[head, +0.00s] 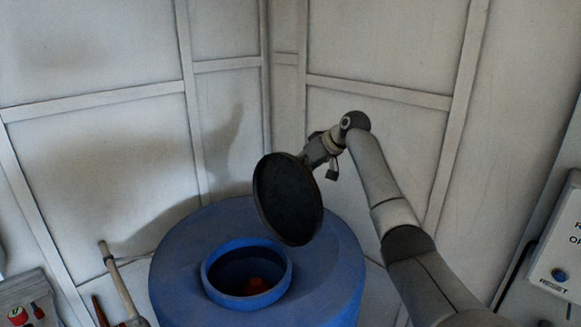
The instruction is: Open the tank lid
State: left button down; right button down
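The blue tank (330,275) stands in the lower middle of the head view. Its round neck (215,287) is uncovered, and an orange-red thing (257,285) shows inside. The black round tank lid (288,200) is tilted steeply above the tank's right side, its flat face toward me. My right gripper (312,155) is behind the lid at its upper right and appears shut on it; the lid hides the fingertips and the grip point. I cannot tell whether the lid's lower edge touches the tank. My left gripper is not in view.
Pale panelled walls (390,60) close in behind the tank. A light-coloured pole (118,280) leans at the lower left, near a control box with red knobs (18,315). A panel marked RESET (562,255) is at the right edge.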

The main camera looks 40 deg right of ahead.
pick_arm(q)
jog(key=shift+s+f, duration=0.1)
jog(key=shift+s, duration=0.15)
pick_arm(e)
jog(key=shift+d+f, duration=0.1)
jog(key=shift+d, duration=0.2)
jog(key=c, duration=1.8)
grip_release()
jog(key=shift+w, duration=0.1)
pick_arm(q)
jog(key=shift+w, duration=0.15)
pick_arm(e)
jog(key=v, duration=1.2)
jog(key=shift+a, duration=0.1)
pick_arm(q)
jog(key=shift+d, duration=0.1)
pick_arm(e)
jog(key=shift+f, duration=0.15)
